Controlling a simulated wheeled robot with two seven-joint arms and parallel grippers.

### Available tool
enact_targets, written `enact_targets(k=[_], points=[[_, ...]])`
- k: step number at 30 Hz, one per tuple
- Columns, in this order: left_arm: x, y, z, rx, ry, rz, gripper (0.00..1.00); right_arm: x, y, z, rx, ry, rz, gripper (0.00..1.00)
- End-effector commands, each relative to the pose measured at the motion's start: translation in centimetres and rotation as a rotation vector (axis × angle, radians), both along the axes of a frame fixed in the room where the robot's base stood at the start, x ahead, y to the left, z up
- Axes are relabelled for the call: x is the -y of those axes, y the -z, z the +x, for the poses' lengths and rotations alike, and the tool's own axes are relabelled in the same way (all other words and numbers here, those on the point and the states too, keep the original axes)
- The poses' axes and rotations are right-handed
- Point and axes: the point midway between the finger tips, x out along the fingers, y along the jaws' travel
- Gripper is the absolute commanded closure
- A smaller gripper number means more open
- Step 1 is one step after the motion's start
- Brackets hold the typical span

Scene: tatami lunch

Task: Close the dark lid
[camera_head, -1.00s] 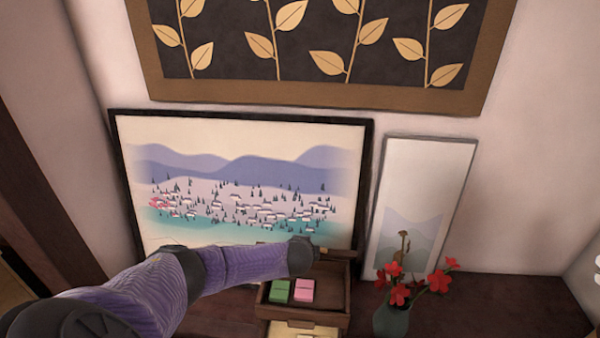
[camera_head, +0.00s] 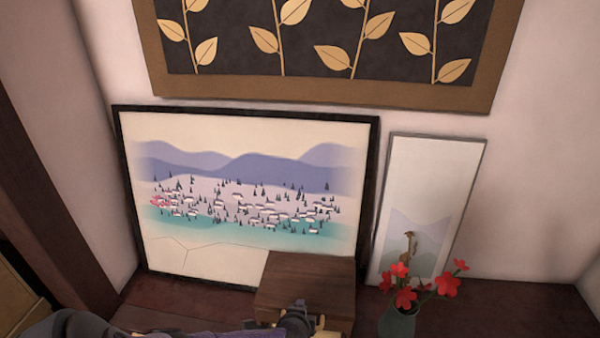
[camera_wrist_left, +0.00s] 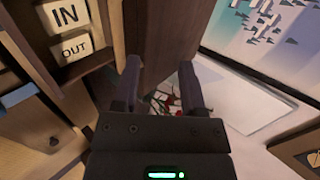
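The dark lid (camera_head: 308,272) lies over the top of the small wooden box in the head view, hiding what is inside; I cannot tell whether it sits fully flush. A dark brown wooden panel, seemingly the lid or box top (camera_wrist_left: 160,35), fills the upper middle of the left wrist view. My left gripper (camera_head: 295,312) is at the front edge of the box, low in the head view. In the left wrist view its two fingers (camera_wrist_left: 162,88) stand apart, with nothing clearly held between them. My right gripper is not in view.
A vase (camera_head: 397,322) with red flowers (camera_head: 403,297) stands close to the right of the box. A framed landscape (camera_head: 240,200) and a narrow panel (camera_head: 430,190) lean behind. Dark tabletop is clear at far right.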

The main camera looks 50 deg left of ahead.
Motion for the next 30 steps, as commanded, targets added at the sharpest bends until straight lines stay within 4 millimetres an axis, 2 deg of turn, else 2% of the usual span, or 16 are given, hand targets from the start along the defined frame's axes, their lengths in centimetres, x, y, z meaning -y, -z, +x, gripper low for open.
enact_targets(k=[7, 13, 18, 23, 30], points=[[0.2, -0.4, -0.1, 0.001, 0.001, -0.002, 0.47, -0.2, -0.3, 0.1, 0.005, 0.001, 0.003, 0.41], [2.3, -4.4, -2.5, 0.006, 0.002, -0.004, 0.47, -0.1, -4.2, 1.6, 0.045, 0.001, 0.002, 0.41], [4.1, -6.6, -4.7, 0.005, 0.001, -0.004, 0.47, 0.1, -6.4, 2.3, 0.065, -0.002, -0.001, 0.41], [4.7, -6.9, -5.5, 0.0, 0.001, -0.001, 0.47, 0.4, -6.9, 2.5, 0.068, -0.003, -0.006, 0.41], [4.7, -6.7, -5.6, -0.001, 0.0, -0.001, 0.47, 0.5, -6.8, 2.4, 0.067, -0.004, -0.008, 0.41]])
